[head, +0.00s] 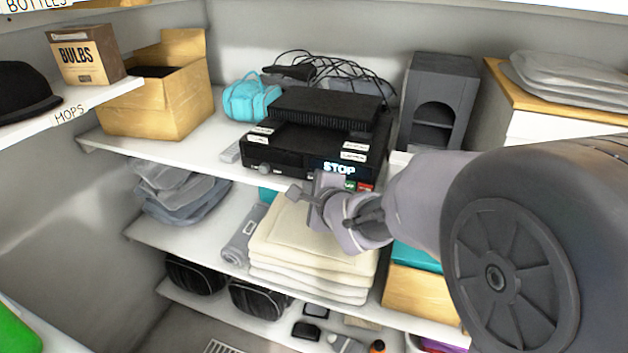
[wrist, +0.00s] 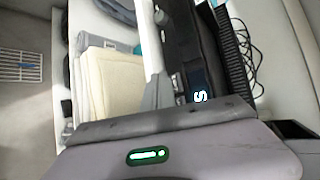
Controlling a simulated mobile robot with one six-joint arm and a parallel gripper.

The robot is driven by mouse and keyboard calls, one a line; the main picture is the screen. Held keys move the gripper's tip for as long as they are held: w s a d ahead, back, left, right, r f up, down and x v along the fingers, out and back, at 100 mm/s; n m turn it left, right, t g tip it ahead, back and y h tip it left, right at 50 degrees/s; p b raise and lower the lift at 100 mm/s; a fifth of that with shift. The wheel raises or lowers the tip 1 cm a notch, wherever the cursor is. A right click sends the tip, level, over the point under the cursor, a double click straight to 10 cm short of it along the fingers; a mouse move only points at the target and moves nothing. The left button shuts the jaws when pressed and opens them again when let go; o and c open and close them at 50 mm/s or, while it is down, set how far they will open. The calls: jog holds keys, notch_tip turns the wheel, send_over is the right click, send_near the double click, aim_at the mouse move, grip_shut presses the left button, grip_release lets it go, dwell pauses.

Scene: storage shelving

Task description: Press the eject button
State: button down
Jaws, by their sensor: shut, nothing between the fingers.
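A black player (head: 274,158) sits on the upper shelf, its front panel lit with the word STOP (head: 338,168). Small white labels are on its top, too small to read. A green button (head: 350,185) and a red button (head: 365,187) show low on the right of its front; I cannot tell which button is eject. In the wrist view the player (wrist: 178,45) stands on end, with part of its display (wrist: 200,97) showing. My gripper (head: 306,192) is shut and empty, in front of the player's lower front and above the folded towels. I cannot tell whether it touches the player.
Cream folded towels (head: 310,245) lie on the shelf below.

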jog(key=s+b, duration=0.1)
jog(key=s, duration=0.1)
jog(key=s+a+b, duration=0.1)
jog(key=s, duration=0.1)
jog(key=shift+a, duration=0.15)
dwell(0.4)
jog(key=s+d+r+n+g+h, duration=0.2)
jog(key=s+d+n+h, duration=0.15)
jog(key=s+d, duration=0.5)
jog(key=s+d+f+n+g, duration=0.1)
jog(key=s+n, duration=0.4)
jog(key=s, duration=0.5)
jog(key=s+d+f+n+g+y, duration=0.1)
jog(key=s+d+f+n+g, duration=0.1)
jog(key=s, duration=0.8)
jog(key=n+g, duration=0.1)
jog(key=n, duration=0.1)
jog(key=shift+s+d+n, duration=0.15)
jog(key=shift+d+n, duration=0.2)
jog(key=shift+d, duration=0.05)
